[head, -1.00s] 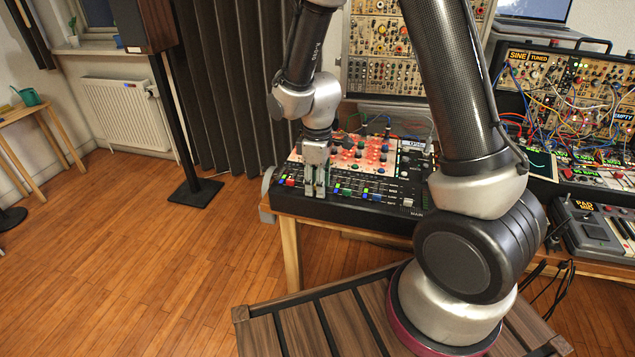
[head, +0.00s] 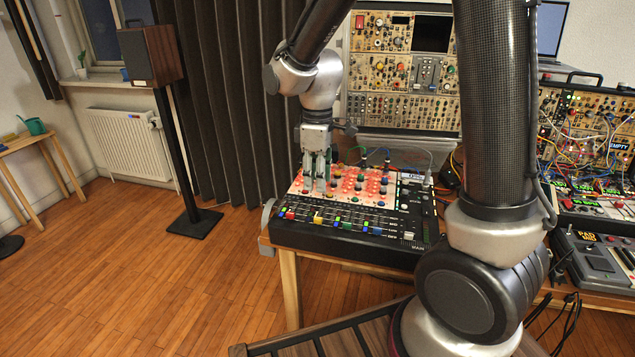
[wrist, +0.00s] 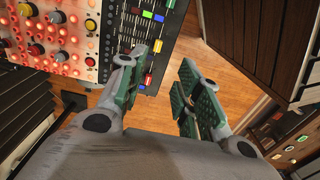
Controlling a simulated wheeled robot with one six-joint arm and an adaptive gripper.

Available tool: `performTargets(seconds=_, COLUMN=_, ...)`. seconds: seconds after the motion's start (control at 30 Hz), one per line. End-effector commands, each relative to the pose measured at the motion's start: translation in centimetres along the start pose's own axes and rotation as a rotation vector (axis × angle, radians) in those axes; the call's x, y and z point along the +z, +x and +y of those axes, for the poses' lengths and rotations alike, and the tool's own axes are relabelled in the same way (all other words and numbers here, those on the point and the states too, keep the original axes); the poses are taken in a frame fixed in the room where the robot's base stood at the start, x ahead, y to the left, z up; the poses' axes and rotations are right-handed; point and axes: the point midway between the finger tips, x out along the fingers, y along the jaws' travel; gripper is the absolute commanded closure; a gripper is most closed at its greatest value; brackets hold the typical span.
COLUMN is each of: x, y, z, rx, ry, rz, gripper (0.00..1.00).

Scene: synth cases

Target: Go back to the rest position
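My gripper (head: 317,172) hangs over the left part of a black mixer (head: 330,240) with a red-lit knob panel and a row of coloured fader caps. In the head view it points down just above the knobs, and I cannot tell the exact gap. In the wrist view my gripper (wrist: 165,90) has its two green-padded fingers apart, with wood floor and the mixer's edge showing between them. Nothing is held. The mixer (wrist: 115,40) fills the upper left of the wrist view.
A wooden table (head: 290,285) carries the mixer. A modular synth rack (head: 400,75) stands behind it, with a patched synth case (head: 590,130) at right. A speaker on a stand (head: 150,58) is at left. Open wood floor (head: 130,280) lies at front left.

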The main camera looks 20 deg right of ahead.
Motion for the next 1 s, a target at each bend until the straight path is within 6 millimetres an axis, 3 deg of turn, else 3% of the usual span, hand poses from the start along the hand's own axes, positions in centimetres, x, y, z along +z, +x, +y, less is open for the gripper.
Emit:
performTargets(seconds=0.3, x=0.0, y=0.1, z=0.0, rx=0.000, ry=0.008, rz=0.000, gripper=0.66)
performTargets(seconds=0.47, x=1.1, y=0.4, z=-0.8, rx=-0.023, ry=0.141, rz=-0.039, gripper=0.66)
performTargets(seconds=0.53, x=3.3, y=0.2, z=-2.3, rx=-0.042, ry=0.254, rz=-0.079, gripper=0.66)
performTargets(seconds=0.77, x=10.2, y=-4.9, z=-4.2, rx=-0.014, ry=0.554, rz=-0.031, gripper=0.66)
performTargets(seconds=1.0, x=18.1, y=-10.0, z=-6.8, rx=0.055, ry=0.827, rz=0.129, gripper=0.66)
